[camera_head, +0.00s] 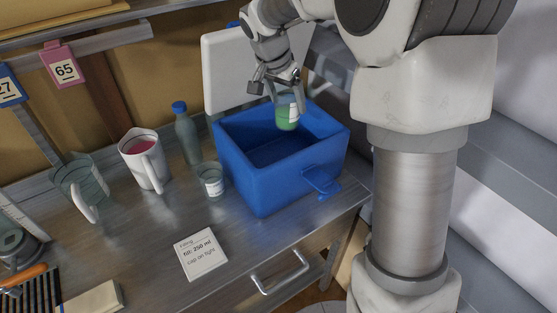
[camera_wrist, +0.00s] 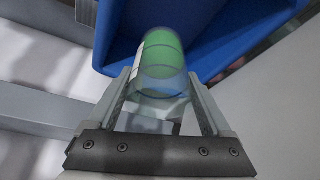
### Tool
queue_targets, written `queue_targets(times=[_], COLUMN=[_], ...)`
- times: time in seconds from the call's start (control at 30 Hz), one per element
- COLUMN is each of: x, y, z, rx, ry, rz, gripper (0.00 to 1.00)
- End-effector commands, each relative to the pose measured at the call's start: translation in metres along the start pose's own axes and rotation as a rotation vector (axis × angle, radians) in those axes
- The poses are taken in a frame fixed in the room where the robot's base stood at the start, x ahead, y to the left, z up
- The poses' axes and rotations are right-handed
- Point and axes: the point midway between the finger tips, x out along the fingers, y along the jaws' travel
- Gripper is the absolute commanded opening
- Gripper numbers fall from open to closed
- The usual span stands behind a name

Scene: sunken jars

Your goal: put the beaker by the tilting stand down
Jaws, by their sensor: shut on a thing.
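The beaker (camera_head: 287,114) is clear with green liquid in its lower part and a white label. My gripper (camera_head: 283,86) is shut on it and holds it over the back right part of the blue open box (camera_head: 263,196). In the wrist view the beaker (camera_wrist: 160,62) sits between the two fingers of my gripper (camera_wrist: 160,92), with the blue box (camera_wrist: 218,40) beyond it. I cannot tell whether the beaker touches the box. I cannot make out a tilting stand for certain in either view.
Left of the box stand a small labelled jar (camera_head: 210,179), a blue-capped bottle (camera_head: 187,135), a white jug with pink contents (camera_head: 144,160) and a clear jug (camera_head: 81,187). A printed card (camera_head: 202,253) lies in front. The bench between card and jugs is clear.

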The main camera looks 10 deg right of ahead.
Motion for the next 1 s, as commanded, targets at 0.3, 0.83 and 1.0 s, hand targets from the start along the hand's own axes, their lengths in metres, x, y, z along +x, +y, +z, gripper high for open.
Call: queue_targets(times=[0.3, 0.83, 1.0], x=[0.056, 0.113, 0.133], y=[0.001, 0.002, 0.002], z=[0.024, 0.047, 0.056], rx=[-0.002, -0.001, -0.002], ry=[-0.004, -0.004, -0.005], rz=[0.003, 0.004, 0.005], gripper=[0.11, 0.11, 0.11])
